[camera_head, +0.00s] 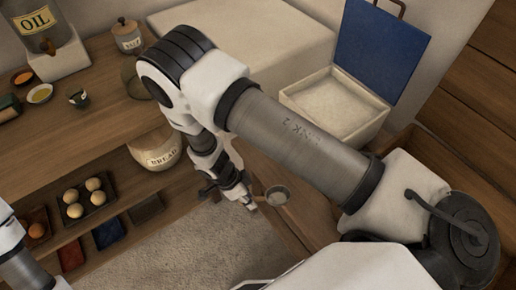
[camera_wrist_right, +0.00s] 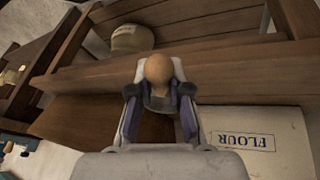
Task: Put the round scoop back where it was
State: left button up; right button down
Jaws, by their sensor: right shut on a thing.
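The round scoop (camera_head: 278,195) is a small grey round bowl at the tip of my right gripper (camera_head: 250,200) in the head view. My right gripper is shut on it and holds it in the air near the front edge of the wooden furniture. In the right wrist view, a round tan end (camera_wrist_right: 158,68), seemingly the scoop's handle, sits between the fingers of my right gripper (camera_wrist_right: 160,95). The bowl is not clear in that view. Part of my left arm shows at the left edge of the head view, with its gripper out of frame.
An open white box (camera_head: 335,105) with a blue lid (camera_head: 382,45) stands at the back right. A bread crock (camera_head: 155,152), an egg tray (camera_head: 83,200) and small bowls (camera_head: 40,94) are at left.

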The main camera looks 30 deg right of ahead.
pick_arm(q)
notch_tip(320, 180, down, 10)
jog(key=b, duration=0.7)
jog(key=shift+r, duration=0.15)
pick_arm(e)
jog(key=w+d+f, duration=0.1)
jog(key=w+d, duration=0.1)
jog(key=w, duration=0.2)
jog(key=w+d+f, duration=0.2)
jog(key=w+d, duration=0.1)
jog(key=w, duration=0.1)
jog(key=w+d+f, duration=0.2)
jog(key=w, duration=0.2)
jog(key=shift+d, duration=0.2)
jog(key=c, duration=1.1)
grip_release()
jog(key=shift+f, duration=0.1)
